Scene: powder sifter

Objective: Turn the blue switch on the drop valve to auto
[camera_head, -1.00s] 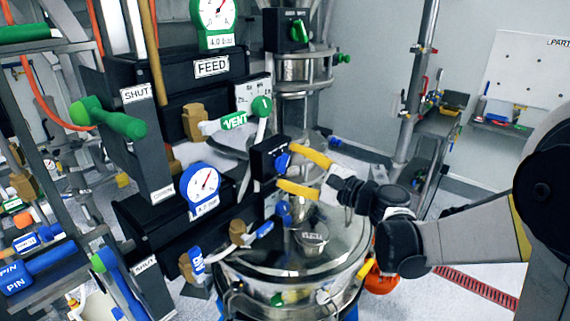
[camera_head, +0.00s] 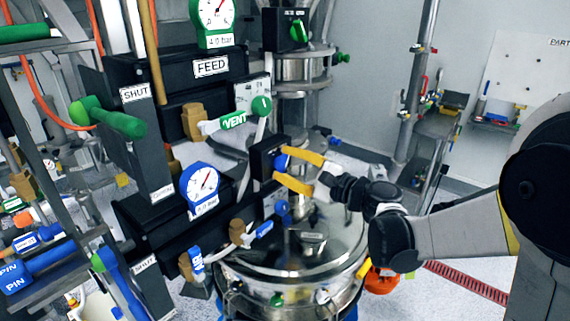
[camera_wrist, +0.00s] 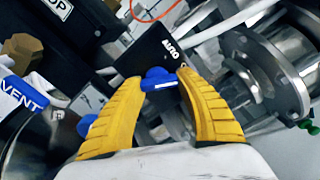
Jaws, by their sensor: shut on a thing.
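The blue switch (camera_wrist: 158,80) sits on the face of a black valve box (camera_wrist: 155,48), which has white lettering reading AUTO. In the head view the switch (camera_head: 281,162) shows at the right side of the black box (camera_head: 266,155). My gripper (camera_wrist: 160,90) has yellow fingers, one on each side of the switch, with their tips against it. In the head view my gripper (camera_head: 299,171) reaches in from the right, and its fingers partly cover the switch. A white mark on the switch shows in the wrist view.
A steel vessel with a round lid (camera_head: 300,240) stands below my gripper. A steel flange (camera_wrist: 275,75) is close on the right in the wrist view.

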